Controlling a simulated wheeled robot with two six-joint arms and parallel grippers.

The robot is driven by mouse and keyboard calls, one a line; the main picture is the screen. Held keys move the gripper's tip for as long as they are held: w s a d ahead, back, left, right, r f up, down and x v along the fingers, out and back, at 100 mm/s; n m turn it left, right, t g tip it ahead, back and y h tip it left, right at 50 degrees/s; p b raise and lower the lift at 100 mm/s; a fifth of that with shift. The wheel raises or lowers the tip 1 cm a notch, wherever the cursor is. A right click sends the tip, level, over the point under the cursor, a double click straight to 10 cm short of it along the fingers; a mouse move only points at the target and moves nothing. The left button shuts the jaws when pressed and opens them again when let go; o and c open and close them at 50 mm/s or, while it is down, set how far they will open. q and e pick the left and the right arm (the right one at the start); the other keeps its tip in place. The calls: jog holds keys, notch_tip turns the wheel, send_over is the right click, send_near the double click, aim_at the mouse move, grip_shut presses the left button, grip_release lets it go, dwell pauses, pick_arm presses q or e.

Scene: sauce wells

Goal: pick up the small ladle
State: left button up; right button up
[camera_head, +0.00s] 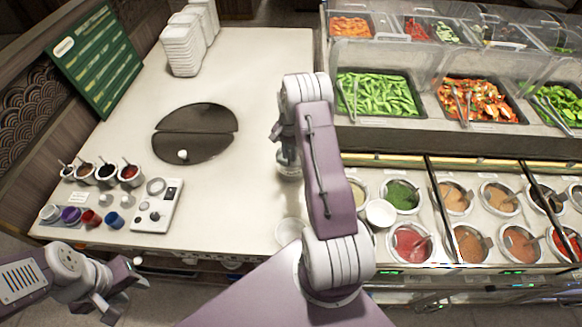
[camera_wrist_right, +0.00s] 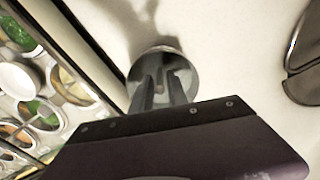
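My right gripper (camera_wrist_right: 161,82) points down at a round metal cup (camera_wrist_right: 188,80) on the white counter. Its two fingers are apart over the cup's mouth. A grey upright shape shows between them, but I cannot tell if it is the small ladle's handle. In the head view the cup (camera_head: 289,172) is just below this gripper and partly hidden by it. No small ladle shows clearly by itself; utensil handles stand in several sauce wells (camera_head: 410,240). My left gripper (camera_head: 124,298) is open and empty at the lower left, away from the counter's front edge.
White bowls (camera_head: 380,213) stand by the sauce wells. Food trays (camera_head: 376,93) under clear covers are at the back right. A dark split disc (camera_head: 194,120), stacked white containers (camera_head: 183,48), small spoon cups (camera_head: 130,173) and a green board (camera_head: 96,60) are on the left.

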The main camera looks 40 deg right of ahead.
grip_shut()
jog(key=shift+w+r, duration=0.1)
jog(key=shift+r, duration=0.15)
notch_tip(320, 180, up, 9)
jog(key=shift+f+b, duration=0.1)
jog(key=shift+b, duration=0.85)
jog(key=shift+r, duration=0.4)
